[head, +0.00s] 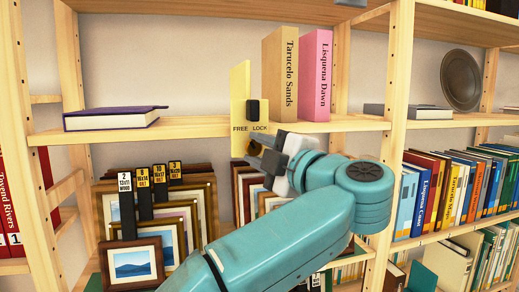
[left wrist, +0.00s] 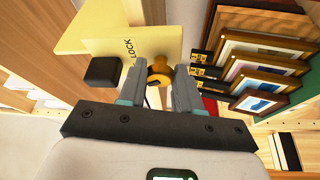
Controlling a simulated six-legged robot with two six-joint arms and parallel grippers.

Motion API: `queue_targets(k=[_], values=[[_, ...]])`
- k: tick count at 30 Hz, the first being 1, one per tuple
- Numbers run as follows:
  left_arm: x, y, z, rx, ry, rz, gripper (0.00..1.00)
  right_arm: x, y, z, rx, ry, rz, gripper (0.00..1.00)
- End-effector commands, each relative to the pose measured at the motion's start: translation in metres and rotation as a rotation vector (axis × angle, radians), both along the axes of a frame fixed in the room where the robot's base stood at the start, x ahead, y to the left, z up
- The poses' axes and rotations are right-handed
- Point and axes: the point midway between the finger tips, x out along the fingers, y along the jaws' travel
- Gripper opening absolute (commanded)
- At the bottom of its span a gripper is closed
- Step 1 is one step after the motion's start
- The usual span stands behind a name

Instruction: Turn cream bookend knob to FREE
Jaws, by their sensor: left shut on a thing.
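The cream bookend (head: 240,92) stands upright on the middle shelf, left of two upright books. Its lower front plate hangs over the shelf edge and reads FREE at left and LOCK at right. A brass-coloured knob (left wrist: 158,72) sits on this plate below the lettering. My left gripper (head: 257,150) is shut on the knob, with one finger on each side in the left wrist view. The LOCK word shows on the cream plate there (left wrist: 103,38); FREE is not readable. I cannot tell which word the knob points to. My right gripper is not in view.
A black block (head: 258,109) juts from the bookend just above the lettering. The books Tarucelo Sands (head: 280,75) and Lisquena Dawn (head: 316,75) stand at right. A purple book (head: 112,118) lies at left. Framed prints (head: 132,262) fill the space below.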

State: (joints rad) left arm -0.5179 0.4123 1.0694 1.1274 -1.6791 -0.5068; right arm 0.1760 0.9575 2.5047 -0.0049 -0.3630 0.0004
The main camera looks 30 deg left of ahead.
Motion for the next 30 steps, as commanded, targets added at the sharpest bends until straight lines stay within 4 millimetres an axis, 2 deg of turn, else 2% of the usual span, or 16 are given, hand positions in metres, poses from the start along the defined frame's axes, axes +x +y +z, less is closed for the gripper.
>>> queue_targets(k=[12, 30], values=[[0.0003, -0.001, 0.0012, -0.147, -0.169, 0.001, 0.03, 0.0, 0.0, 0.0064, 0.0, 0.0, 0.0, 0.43], [0.0005, -0.0011, 0.0003, -0.18, -0.204, 0.0, 0.03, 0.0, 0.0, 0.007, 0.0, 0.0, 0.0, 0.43]])
